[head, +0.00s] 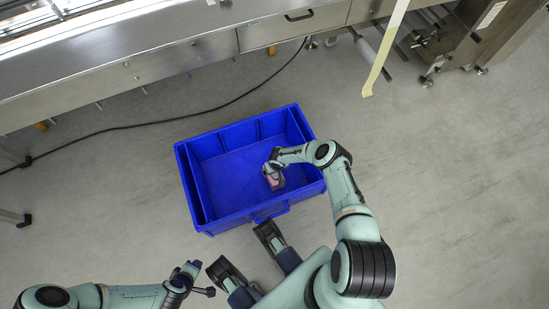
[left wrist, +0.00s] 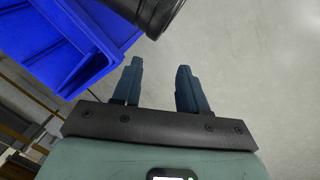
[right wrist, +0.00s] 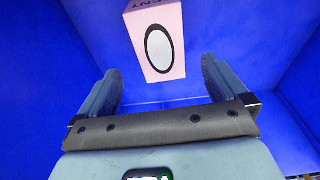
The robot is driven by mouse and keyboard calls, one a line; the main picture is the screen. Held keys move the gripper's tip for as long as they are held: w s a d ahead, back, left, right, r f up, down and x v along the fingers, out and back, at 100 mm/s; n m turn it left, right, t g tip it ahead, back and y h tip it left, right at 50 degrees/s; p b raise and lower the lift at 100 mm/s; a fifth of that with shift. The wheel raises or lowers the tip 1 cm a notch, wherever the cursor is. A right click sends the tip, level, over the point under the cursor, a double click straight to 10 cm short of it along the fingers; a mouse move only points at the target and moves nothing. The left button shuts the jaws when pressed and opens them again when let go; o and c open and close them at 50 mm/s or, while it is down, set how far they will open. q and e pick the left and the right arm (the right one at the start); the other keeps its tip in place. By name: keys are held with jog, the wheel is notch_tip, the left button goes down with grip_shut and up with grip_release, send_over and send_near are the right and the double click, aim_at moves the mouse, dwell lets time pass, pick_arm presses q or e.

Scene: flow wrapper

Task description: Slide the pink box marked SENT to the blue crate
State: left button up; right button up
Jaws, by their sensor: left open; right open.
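The blue crate (head: 189,186) stands on the floor in the middle of the head view. My right gripper (head: 272,176) is over the crate's right part, open. The pink box (head: 273,182) shows there in the head view, partly hidden by the gripper. In the right wrist view the pink box (right wrist: 148,22) has a white oval with a black rim and dark lettering ending in ENT. It is beyond the tips of the open right gripper (right wrist: 160,80), inside the crate walls. I cannot tell whether it rests on the crate floor. My left gripper (head: 205,278) is open and empty, left of my base.
A steel machine (head: 180,60) runs along the back, with a pale strip (head: 386,50) hanging at the right. A black cable (head: 150,124) lies on the floor behind the crate. The floor right of the crate is clear. The crate (left wrist: 60,45) also shows in the left wrist view.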

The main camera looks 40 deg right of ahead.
aim_at(275, 174)
jog(key=f+b, duration=0.1)
jog(key=f, duration=0.2)
jog(key=shift+w+f+b, duration=0.2)
jog(key=shift+f+b, duration=0.15)
jog(key=shift+b, duration=0.05)
jog(key=f, duration=0.1)
jog(key=f+b, duration=0.2)
jog(key=shift+w+d+f, duration=0.15)
jog(key=shift+w+f, duration=0.15)
jog(key=shift+f+b, duration=0.25)
jog(key=shift+b, duration=0.15)
pick_arm(q)
jog(key=s+a+f+g, duration=0.1)
jog(key=s+f+g, duration=0.2)
jog(key=s+f, duration=0.4)
jog(key=shift+s+a+f+n, duration=0.3)
jog(key=shift+a+f+n, duration=0.1)
jog(key=shift+f, duration=0.1)
pick_arm(e)
jog(key=shift+w, duration=0.1)
jog(key=c, duration=1)
